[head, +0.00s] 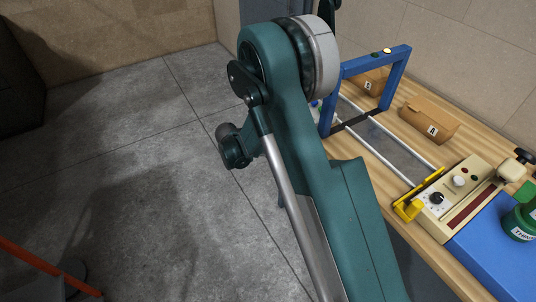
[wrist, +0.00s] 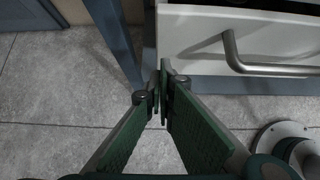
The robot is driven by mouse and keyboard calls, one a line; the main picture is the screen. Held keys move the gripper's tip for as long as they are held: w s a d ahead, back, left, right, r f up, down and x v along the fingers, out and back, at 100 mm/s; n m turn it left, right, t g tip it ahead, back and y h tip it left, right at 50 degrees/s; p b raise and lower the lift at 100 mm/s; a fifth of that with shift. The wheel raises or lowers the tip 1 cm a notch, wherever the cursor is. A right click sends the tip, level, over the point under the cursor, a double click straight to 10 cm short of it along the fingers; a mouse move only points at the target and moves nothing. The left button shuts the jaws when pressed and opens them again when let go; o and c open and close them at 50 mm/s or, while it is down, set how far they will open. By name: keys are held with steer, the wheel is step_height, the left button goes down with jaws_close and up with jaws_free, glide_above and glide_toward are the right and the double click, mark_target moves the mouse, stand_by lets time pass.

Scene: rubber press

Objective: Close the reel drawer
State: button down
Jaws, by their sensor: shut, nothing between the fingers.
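The white drawer front (wrist: 195,45) is at the upper right of the wrist view. It carries a silver bar handle (wrist: 275,70). Whether this is the reel drawer, and how far it stands out, I cannot tell. Contact cannot be judged. In the head view neither the drawer nor my gripper shows; my teal arm covers the bench's near side.
A wooden bench (head: 385,152) holds a blue frame (head: 327,110), brown boxes (head: 428,120), a cream control box (head: 462,190), a blue mat (head: 490,255) and a green container (head: 519,222). A blue-grey leg (wrist: 118,45) stands left of the drawer. Open floor (head: 130,170) lies left.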

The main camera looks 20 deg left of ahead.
steer(key=shift+w+d, duration=0.6)
steer(key=shift+w+d+r, duration=0.15)
steer(key=shift+w+d, duration=0.9)
steer(key=shift+w, duration=0.05)
steer(key=shift+b, duration=0.3)
steer(key=s+a+r+p, duration=0.1)
steer(key=s+a+r, duration=0.5)
steer(key=s+a, duration=0.3)
steer(key=shift+r+p, duration=0.4)
